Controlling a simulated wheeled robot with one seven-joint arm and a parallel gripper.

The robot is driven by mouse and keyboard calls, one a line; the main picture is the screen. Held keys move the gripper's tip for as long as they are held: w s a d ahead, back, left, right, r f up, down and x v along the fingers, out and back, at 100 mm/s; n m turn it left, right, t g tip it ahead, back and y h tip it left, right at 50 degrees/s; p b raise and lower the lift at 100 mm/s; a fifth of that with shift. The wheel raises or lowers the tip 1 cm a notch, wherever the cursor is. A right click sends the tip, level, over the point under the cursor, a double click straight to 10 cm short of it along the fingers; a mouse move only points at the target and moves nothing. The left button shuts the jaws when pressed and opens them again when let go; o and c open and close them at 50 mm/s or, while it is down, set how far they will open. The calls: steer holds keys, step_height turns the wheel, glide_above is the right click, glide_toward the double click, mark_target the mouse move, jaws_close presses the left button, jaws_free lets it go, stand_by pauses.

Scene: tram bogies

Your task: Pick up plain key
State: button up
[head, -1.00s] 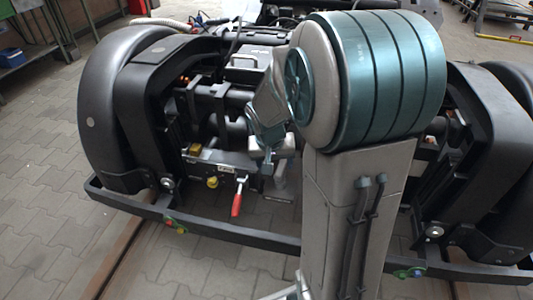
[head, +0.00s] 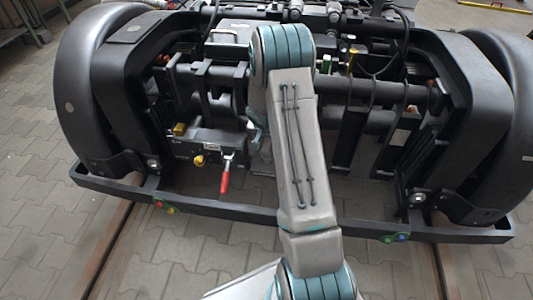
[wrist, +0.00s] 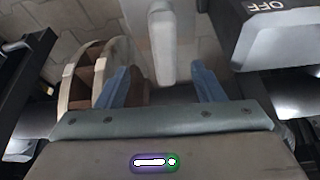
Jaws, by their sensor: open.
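My gripper (wrist: 160,68) is open in the wrist view, its two blue fingers apart. A plain pale grey bar (wrist: 155,42) with a rounded end reaches in from the top between the fingertips, with gaps on both sides. It may be the plain key, but I cannot tell for sure. In the head view my arm covers the gripper and this spot.
A dark box marked OFF (wrist: 270,30) is close on the right in the wrist view. A tan, wheel-like part (wrist: 92,75) lies beyond the left finger. In the head view a red lever (head: 226,176) and yellow knob (head: 199,161) stand left of my arm.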

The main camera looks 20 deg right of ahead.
steer(key=b+x, duration=0.1)
steer(key=x, duration=0.1)
steer(key=b+x, duration=0.1)
steer(key=x, duration=0.2)
steer(key=b+x, duration=0.1)
steer(key=x, duration=0.2)
steer(key=shift+w+a, duration=0.2)
steer(key=shift+a, duration=0.1)
jaws_close()
